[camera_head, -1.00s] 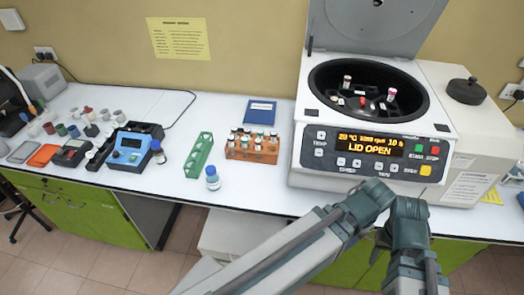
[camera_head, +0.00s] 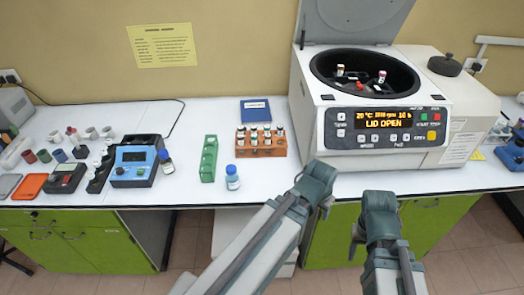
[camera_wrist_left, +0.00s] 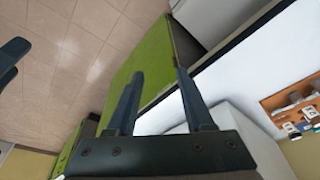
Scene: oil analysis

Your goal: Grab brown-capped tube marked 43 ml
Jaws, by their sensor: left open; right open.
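Several small tubes with white labels and dark caps stand in an orange rack (camera_head: 262,152) on the bench; I cannot read their markings, so I cannot tell which is the 43 ml one. Two more tubes, a left one (camera_head: 340,70) and a right one (camera_head: 381,76), stand in the open centrifuge. My left gripper (camera_head: 322,200) is open and empty at the bench's front edge, right of and nearer than the rack. The left wrist view shows its spread fingers (camera_wrist_left: 158,100), with the rack (camera_wrist_left: 290,97) at the right edge. My right gripper (camera_head: 372,240) is open, in front of the bench.
The centrifuge (camera_head: 370,150) stands at the back right, lid raised. A green rack (camera_head: 209,160) and a blue-capped bottle (camera_head: 232,178) stand left of the orange rack. A blue book (camera_head: 255,110) lies behind it. A blue device (camera_head: 137,165) is further left.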

